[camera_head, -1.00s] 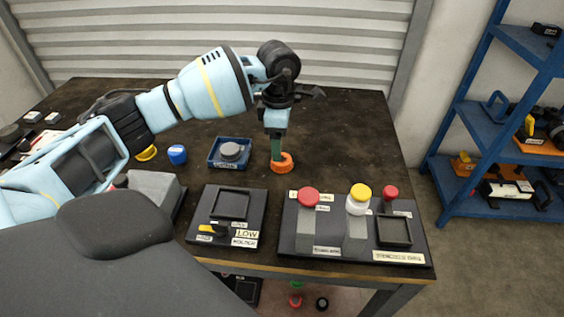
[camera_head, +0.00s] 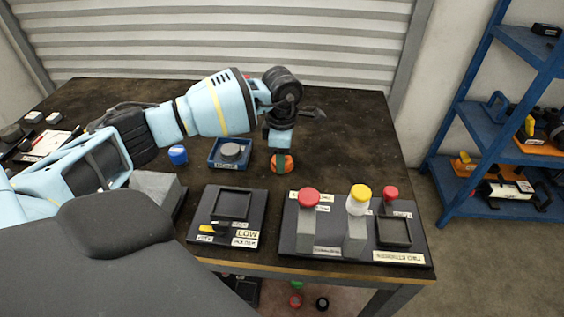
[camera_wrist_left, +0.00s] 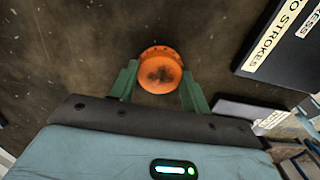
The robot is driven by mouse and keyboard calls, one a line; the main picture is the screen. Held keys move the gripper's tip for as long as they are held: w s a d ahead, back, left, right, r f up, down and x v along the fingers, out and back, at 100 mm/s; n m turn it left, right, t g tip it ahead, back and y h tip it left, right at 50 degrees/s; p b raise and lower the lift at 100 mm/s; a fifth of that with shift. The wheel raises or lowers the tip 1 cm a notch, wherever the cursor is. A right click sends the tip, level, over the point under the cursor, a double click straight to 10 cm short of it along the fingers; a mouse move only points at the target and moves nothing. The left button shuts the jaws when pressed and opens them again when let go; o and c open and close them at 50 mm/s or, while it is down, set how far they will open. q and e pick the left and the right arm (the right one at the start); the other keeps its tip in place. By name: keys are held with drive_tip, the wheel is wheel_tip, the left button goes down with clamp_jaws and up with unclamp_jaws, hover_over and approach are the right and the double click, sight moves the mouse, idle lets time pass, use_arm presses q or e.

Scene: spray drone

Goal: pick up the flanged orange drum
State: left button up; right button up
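My right gripper is out of view.
A blue tray (camera_head: 214,163) with a grey round part is left of the drum, and a blue cap (camera_head: 177,155) further left. A board (camera_head: 345,251) with red and yellow knobs lies nearer. The table behind and right is clear. A blue shelf (camera_head: 466,118) stands right.

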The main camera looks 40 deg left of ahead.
use_arm(q)
drive_tip(key=c, duration=0.5)
drive_tip(key=shift+o, duration=0.2)
drive_tip(key=shift+r, duration=0.8)
wheel_tip(320, 180, up, 2)
drive_tip(key=shift+s+r, duration=0.1)
drive_tip(key=shift+s, duration=0.05)
drive_tip(key=r, duration=0.1)
hover_over(256, 210)
drive_tip(key=shift+r, duration=0.1)
